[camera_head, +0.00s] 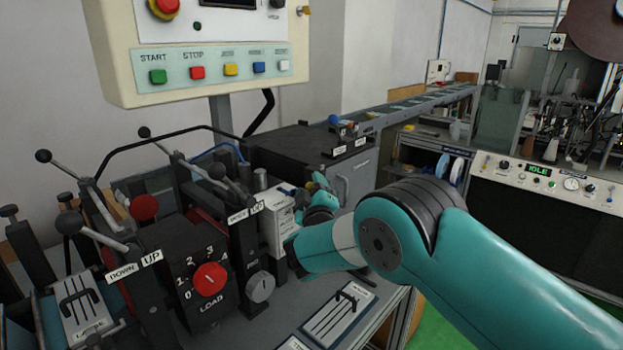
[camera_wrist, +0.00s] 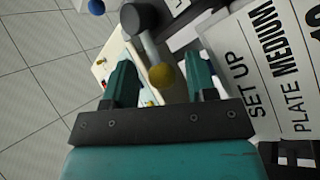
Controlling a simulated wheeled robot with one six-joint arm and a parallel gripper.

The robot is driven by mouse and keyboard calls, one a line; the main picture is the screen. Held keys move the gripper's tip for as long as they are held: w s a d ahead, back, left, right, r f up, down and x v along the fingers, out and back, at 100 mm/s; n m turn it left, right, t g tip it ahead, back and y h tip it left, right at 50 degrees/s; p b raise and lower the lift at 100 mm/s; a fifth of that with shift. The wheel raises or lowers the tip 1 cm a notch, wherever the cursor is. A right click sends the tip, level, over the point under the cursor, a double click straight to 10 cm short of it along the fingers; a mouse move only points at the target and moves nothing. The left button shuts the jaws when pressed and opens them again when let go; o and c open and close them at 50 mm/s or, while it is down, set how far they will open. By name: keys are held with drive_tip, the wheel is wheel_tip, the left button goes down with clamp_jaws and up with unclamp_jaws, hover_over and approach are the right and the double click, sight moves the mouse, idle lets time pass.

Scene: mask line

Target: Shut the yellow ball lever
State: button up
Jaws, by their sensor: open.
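The yellow ball (camera_wrist: 162,77) shows in the wrist view on the end of a grey lever (camera_wrist: 148,45) with a dark round hub. My gripper (camera_wrist: 160,66) is open, with one teal finger on each side of the ball. The ball lies between the fingers in the picture; I cannot tell its depth or whether either finger touches it. In the head view my teal arm (camera_head: 325,248) reaches to the machine beside the white set-up box (camera_head: 277,229). The yellow ball does not show there, and my fingertips cannot be made out.
A white plate lettered SET UP (camera_wrist: 262,75) lies close to the right finger in the wrist view. A blue ball (camera_wrist: 96,6) shows at the top left. In the head view, black-ball levers, a red LOAD knob (camera_head: 209,279) and a grey knob (camera_head: 260,286) crowd the left.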

drive_tip(key=shift+w, duration=0.3)
drive_tip(key=c, duration=0.9)
drive_tip(key=shift+w+d+r+m+g+h+b, duration=0.1)
drive_tip(key=shift+r+m+g+h+b, duration=0.25)
drive_tip(key=shift+m, duration=0.35)
drive_tip(key=shift+w+d+r+m+g+h+b, duration=0.15)
drive_tip(key=shift+r+m+g+b, duration=0.2)
drive_tip(key=shift+m+g, duration=0.3)
drive_tip(key=shift+a, duration=0.1)
drive_tip(key=o, duration=0.9)
drive_tip(key=shift+s, duration=0.1)
